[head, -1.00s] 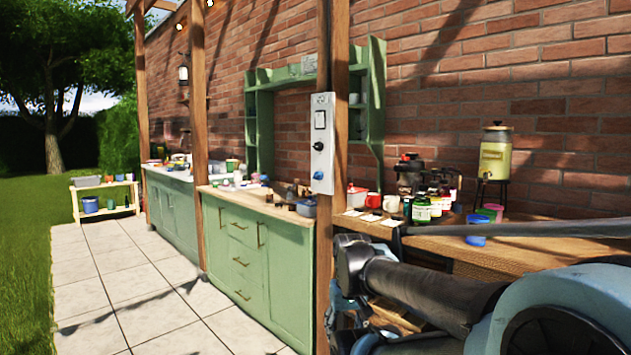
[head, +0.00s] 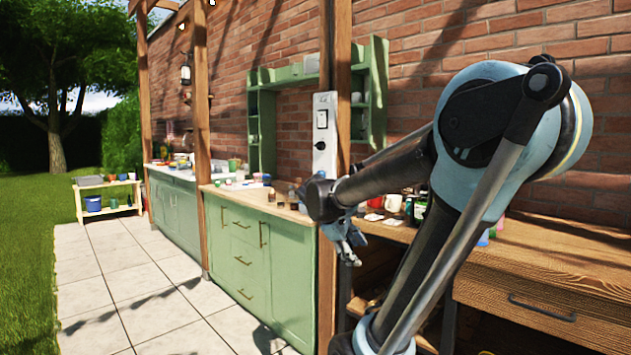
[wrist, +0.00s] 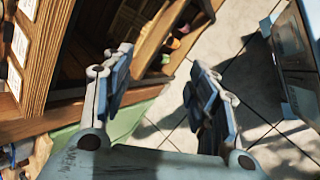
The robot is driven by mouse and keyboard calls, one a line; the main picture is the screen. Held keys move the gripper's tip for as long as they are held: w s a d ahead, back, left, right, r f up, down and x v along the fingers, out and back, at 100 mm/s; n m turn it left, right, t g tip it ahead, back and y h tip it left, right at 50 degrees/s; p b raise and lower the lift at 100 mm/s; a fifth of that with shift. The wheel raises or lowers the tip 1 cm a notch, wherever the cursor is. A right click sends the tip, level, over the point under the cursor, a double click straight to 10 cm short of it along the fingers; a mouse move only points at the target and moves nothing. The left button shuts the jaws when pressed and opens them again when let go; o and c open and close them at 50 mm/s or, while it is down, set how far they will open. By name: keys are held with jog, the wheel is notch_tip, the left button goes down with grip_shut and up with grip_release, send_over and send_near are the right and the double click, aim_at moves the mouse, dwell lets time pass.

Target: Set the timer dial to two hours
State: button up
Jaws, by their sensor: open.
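A narrow pale panel (head: 325,112) is fixed to the front wooden post. It bears a socket at the top, a dark switch below it and a black knob (head: 320,146). Its lower end is partly hidden behind my arm, and the blue knob there cannot be made out now. Which knob is the timer dial, and its setting, are too small to tell. My gripper (head: 349,246) hangs below the panel, in front of the post, apart from the knobs. In the wrist view my gripper (wrist: 157,75) is open and empty, pointing down toward shelves and paving.
The wooden bench (head: 560,250) with a drawer lies to the right, with jars and cups partly behind my arm. Green cabinets (head: 265,265) stand left of the post. The paving (head: 140,290) on the left is clear.

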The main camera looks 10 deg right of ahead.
jog(key=w+a+r+n+t+h, duration=0.1)
jog(key=w+a+r+n+h, duration=0.1)
jog(key=w+r+n, duration=0.45)
jog(key=n+t+h, duration=0.6)
jog(key=n, duration=0.2)
send_near(317, 176)
jog(key=x, duration=0.9)
jog(key=shift+w+d, duration=0.2)
jog(key=shift+d, duration=0.05)
jog(key=c, duration=1.1)
